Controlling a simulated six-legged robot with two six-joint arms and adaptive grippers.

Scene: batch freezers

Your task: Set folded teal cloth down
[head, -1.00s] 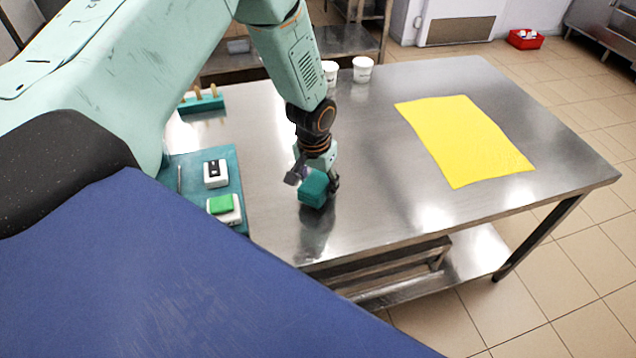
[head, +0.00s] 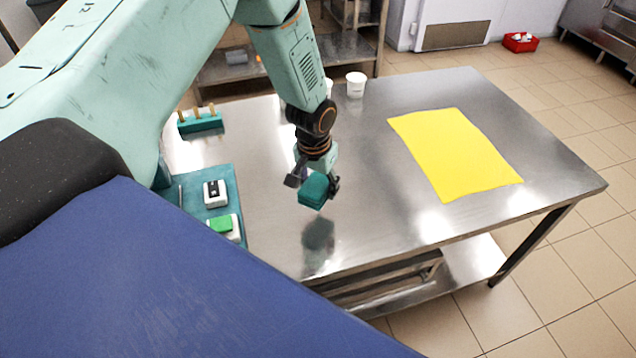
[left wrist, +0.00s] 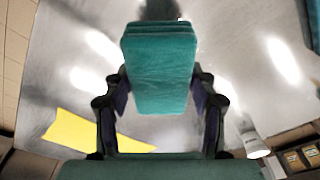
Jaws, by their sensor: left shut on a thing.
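The folded teal cloth (head: 314,190) is a small thick block in the head view, held above the steel table (head: 375,215). My left gripper (head: 313,182) is shut on it, and a dark reflection shows on the tabletop below with a gap between. In the left wrist view the cloth (left wrist: 160,68) sits between the two fingers of my left gripper (left wrist: 160,95), its layered edge at the top. My right gripper is not in view.
A yellow sheet (head: 455,153) lies flat on the table's right half. A teal tray (head: 228,188) with a white-and-black device and a green-topped block is at left. A teal holder with wooden pegs (head: 201,122) and white cups (head: 355,85) stand farther back. The table middle is bare.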

